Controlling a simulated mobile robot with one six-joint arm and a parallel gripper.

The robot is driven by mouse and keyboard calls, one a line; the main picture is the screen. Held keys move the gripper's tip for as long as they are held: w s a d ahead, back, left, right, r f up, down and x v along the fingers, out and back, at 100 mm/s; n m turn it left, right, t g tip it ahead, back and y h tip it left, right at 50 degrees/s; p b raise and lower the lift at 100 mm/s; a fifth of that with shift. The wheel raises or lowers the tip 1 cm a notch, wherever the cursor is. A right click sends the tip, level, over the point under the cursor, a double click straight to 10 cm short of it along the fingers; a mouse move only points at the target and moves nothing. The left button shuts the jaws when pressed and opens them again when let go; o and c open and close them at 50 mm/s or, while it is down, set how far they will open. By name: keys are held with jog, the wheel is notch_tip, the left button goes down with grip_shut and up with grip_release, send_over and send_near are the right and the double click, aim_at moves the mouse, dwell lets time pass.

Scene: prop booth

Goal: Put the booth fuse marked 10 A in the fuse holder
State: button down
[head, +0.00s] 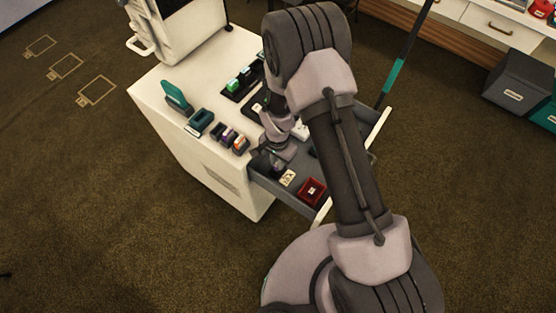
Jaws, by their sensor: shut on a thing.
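My gripper (272,160) is low at the open drawer (262,184) of the white cabinet, near the drawer's left end. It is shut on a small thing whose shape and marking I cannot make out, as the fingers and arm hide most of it. A small pale piece with dark marks (287,178) lies in the drawer just right of the gripper. A red square box (312,191) sits farther right in the drawer. I cannot read a 10 A mark anywhere, and I cannot tell which thing is the fuse holder.
On the white cabinet top (165,118) stand a teal upright piece (176,96), a dark teal block (200,122), small dark holders with coloured pieces (228,136) and a dark tray with green blocks (236,86).

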jog(key=shift+f+b, duration=0.55)
jog(key=shift+b, duration=0.35)
dwell(0.8)
jog(key=shift+f+b, duration=0.4)
dwell(0.3)
jog(key=shift+f+b, duration=0.35)
jog(key=shift+b, duration=0.1)
jog(key=shift+r, duration=0.1)
jog(key=c, duration=1.3)
grip_release()
jog(key=shift+r+p, duration=2.15)
jog(key=shift+r, duration=1.35)
